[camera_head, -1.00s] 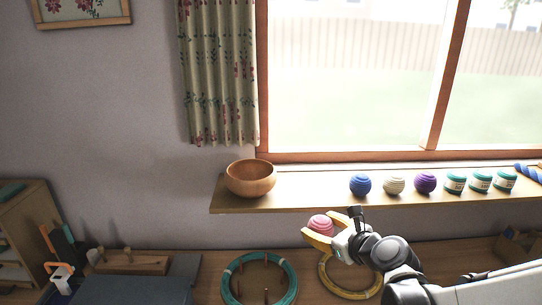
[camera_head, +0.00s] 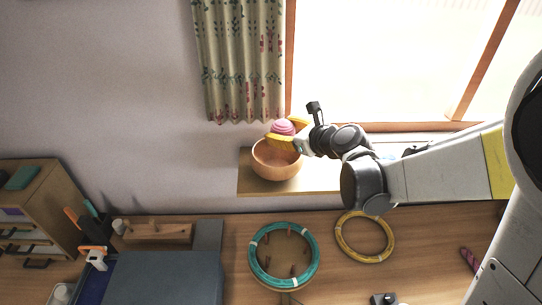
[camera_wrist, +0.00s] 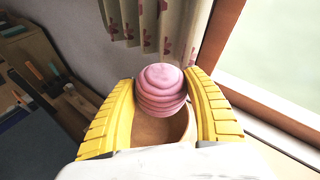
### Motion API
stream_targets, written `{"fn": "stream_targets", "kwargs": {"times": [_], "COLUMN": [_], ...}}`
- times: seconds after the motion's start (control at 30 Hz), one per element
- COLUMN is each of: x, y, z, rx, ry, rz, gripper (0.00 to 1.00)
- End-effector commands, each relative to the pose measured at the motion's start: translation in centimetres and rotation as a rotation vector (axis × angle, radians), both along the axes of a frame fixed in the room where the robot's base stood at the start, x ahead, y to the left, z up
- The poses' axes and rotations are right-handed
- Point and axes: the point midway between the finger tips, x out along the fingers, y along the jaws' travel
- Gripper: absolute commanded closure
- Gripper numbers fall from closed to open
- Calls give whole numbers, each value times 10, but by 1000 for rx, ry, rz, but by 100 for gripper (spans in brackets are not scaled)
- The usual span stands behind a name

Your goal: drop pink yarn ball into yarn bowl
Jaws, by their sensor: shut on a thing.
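The pink yarn ball (camera_head: 283,128) is held between the yellow fingers of my gripper (camera_head: 286,134), which is shut on it. In the wrist view the pink ball (camera_wrist: 161,90) sits between the two fingertips. The wooden yarn bowl (camera_head: 276,163) stands upright at the left end of the window shelf. In the head view the ball and fingers show at the bowl's upper rim. In the wrist view part of the bowl's inside (camera_wrist: 155,130) shows behind and below the ball. The exact height of the ball over the bowl is hard to tell.
The window shelf (camera_head: 243,185) runs right under the window, and my arm hides most of it. A patterned curtain (camera_head: 240,60) hangs close behind the bowl. A teal hoop (camera_head: 252,268) and a yellow hoop (camera_head: 340,245) lie on the table below.

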Motion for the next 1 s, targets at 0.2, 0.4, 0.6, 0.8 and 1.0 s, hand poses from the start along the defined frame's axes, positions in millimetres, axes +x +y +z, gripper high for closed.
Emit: {"fn": "stream_targets", "kwargs": {"times": [0.2, 0.4, 0.6, 0.8, 1.0], "x": [0, 0, 0, 0, 0], "y": [0, 0, 0, 0, 0], "z": [-27, -50, -55, -54, -54], "rx": [0, 0, 0, 0, 0], "ry": [0, 0, 0, 0, 0], "rz": [0, 0, 0, 0, 0], "gripper": [71, 71, 71, 29, 16]}}
